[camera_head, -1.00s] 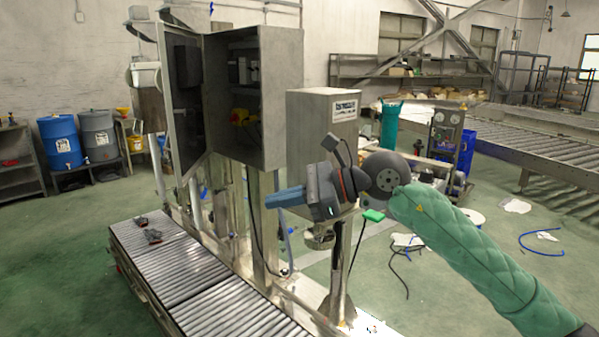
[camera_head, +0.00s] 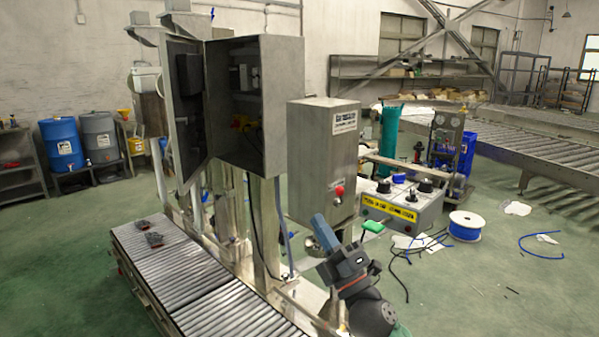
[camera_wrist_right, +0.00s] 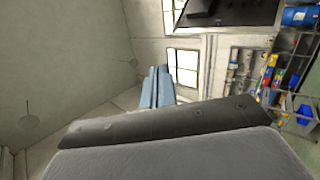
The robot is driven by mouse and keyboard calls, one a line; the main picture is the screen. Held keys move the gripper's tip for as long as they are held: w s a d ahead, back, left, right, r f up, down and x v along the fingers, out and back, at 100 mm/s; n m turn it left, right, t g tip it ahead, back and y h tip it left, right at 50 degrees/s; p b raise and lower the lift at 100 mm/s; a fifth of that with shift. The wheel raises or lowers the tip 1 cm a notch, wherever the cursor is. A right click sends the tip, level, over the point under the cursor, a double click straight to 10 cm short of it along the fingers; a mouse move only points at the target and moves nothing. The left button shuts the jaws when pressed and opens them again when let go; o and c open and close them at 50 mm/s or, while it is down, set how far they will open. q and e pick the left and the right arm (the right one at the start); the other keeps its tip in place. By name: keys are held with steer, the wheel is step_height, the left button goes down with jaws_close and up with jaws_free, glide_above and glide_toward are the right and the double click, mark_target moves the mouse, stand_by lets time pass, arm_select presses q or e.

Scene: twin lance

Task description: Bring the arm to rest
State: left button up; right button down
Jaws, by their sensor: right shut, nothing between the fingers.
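My right gripper (camera_head: 322,234) is low in the head view, right of the roller conveyor and in front of the steel box on its post. Its blue fingers are together and point up and to the left, with nothing between them. In the right wrist view the two shut fingers (camera_wrist_right: 158,88) stand side by side against the wall and windows. The right arm shows only at the bottom edge, its wrist joint partly cut off. My left gripper is not in view.
The steel box (camera_head: 323,165) with a red button stands behind the gripper. The roller conveyor (camera_head: 185,270) runs at left under an open cabinet (camera_head: 270,105). A control box (camera_head: 402,208) and a cable spool (camera_head: 466,226) are at right. Green floor (camera_head: 500,290) is clear at lower right.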

steer(key=s+d+f+m+g+h+p, duration=0.1)
steer(key=s+d+f+m+g+h, duration=0.15)
steer(key=f+m+h, duration=0.5)
steer(key=s+d+f+m+g+h, duration=0.15)
steer(key=d+f+m, duration=0.3)
steer(key=f, duration=0.65)
steer(key=s+d+f+m+g+h+p, duration=0.1)
steer(key=s+d+f+m+g+h, duration=0.15)
steer(key=f+m+h, duration=0.5)
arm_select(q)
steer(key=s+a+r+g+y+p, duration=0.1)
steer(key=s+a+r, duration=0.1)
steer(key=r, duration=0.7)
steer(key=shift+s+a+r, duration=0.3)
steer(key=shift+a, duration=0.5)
arm_select(e)
steer(key=s+f+m+g+y, duration=0.1)
steer(key=s+f+m+g, duration=0.1)
steer(key=s+f+g, duration=0.4)
steer(key=s+f+m+g+y, duration=0.1)
steer(key=s+f+g, duration=0.5)
steer(key=s+f, duration=0.8)
steer(key=s+y, duration=0.1)
steer(key=s, duration=0.6)
steer(key=shift+s+m, duration=0.15)
steer(key=shift+m, duration=0.2)
arm_select(q)
steer(key=shift+p, duration=0.3)
arm_select(e)
steer(key=shift+f, duration=0.1)
